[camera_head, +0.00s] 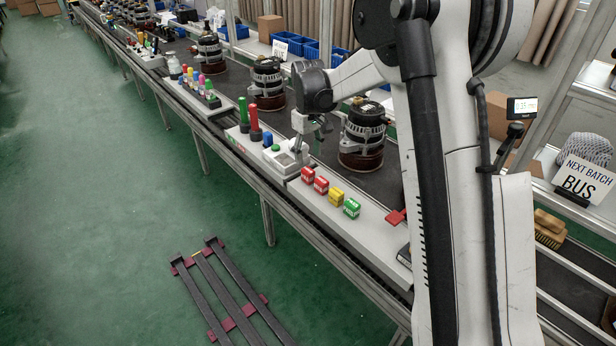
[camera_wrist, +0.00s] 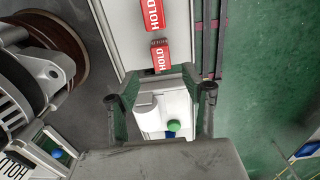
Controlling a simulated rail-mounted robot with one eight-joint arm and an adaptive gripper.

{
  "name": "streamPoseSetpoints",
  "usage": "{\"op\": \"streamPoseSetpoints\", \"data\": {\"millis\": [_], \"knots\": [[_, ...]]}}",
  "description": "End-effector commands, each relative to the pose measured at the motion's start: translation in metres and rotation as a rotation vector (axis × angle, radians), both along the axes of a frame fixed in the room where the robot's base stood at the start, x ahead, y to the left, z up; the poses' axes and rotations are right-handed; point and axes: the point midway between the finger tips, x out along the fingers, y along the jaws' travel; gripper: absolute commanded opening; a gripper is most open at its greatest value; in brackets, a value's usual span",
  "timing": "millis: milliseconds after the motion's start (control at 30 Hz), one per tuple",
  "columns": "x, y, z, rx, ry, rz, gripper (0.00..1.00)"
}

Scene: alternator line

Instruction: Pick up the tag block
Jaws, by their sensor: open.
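Small labelled blocks stand in a row on the pale front ledge: two red ones, the nearer to my gripper (camera_head: 307,174) and the farther (camera_head: 321,184), a yellow one (camera_head: 336,194) and a green one (camera_head: 351,207). I cannot tell which is the tag block. The wrist view shows two red blocks marked HOLD, one at the top edge (camera_wrist: 153,14) and one just beyond the fingertips (camera_wrist: 160,60). My gripper (camera_wrist: 162,98) is open and empty above a white box (camera_wrist: 148,106) with a green button (camera_wrist: 174,125). The head view shows my gripper (camera_head: 304,146) partly hidden.
Alternators (camera_head: 362,135) stand on the dark conveyor behind the ledge. A red cylinder (camera_head: 255,122) and a green one (camera_head: 243,110) stand left of the box. A red flat piece (camera_head: 396,217) lies right of the green block. Green floor lies in front.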

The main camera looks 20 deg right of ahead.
Motion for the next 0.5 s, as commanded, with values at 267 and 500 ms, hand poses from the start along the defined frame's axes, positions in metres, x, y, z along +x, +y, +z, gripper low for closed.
{"op": "streamPoseSetpoints", "data": {"millis": [267,500], "knots": [[0.000,0.000,-0.023,0.000,0.000,0.000,0.44],[-0.002,0.001,-0.043,0.000,0.000,0.000,0.44]]}}
